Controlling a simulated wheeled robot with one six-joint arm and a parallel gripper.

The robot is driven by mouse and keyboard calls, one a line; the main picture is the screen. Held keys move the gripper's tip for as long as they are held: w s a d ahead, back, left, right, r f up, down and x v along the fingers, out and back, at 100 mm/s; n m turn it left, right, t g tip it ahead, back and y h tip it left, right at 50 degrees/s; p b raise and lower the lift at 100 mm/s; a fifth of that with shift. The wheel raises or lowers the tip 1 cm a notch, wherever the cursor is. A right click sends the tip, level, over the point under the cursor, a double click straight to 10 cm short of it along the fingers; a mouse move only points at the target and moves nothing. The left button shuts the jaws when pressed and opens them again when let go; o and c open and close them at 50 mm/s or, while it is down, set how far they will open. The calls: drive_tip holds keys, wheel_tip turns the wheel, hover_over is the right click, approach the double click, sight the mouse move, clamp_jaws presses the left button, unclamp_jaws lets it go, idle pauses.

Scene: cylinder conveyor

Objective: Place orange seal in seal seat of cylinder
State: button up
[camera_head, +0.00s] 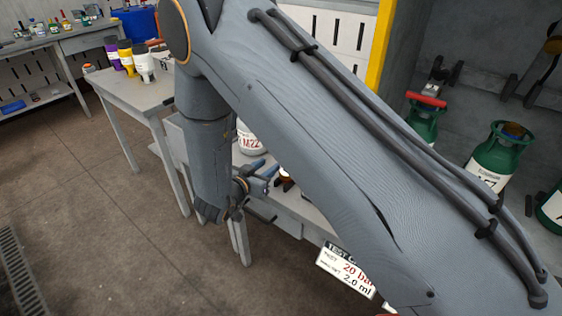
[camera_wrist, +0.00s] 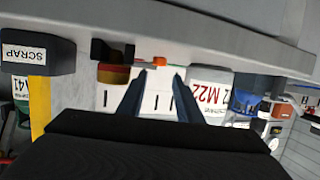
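My gripper (camera_wrist: 159,78) shows in the wrist view with its two fingers apart and nothing seen clasped between them. A small orange piece (camera_wrist: 159,62) lies just beyond the fingertips; I cannot tell whether it is the seal. In the head view my gripper (camera_head: 262,182) is partly hidden by my arm, near a bench edge. Green cylinders stand at the right of the head view: one (camera_head: 487,170) with a white label and a brownish top, one (camera_head: 422,125) behind it, and one (camera_head: 552,213) cut by the frame edge. No seal seat can be made out.
A white M22 container (camera_head: 249,138) stands behind my arm; it also shows inverted in the wrist view (camera_wrist: 208,88). A black SCRAP box (camera_wrist: 25,55) is at the wrist view's left. A grey table (camera_head: 135,90) holds coloured bottles. A test sign (camera_head: 345,270) hangs low. Floor at left is clear.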

drive_tip(key=p+x, duration=0.2)
drive_tip(key=x, duration=0.5)
drive_tip(key=shift+d+f, duration=0.1)
drive_tip(key=shift+d, duration=0.05)
clamp_jaws()
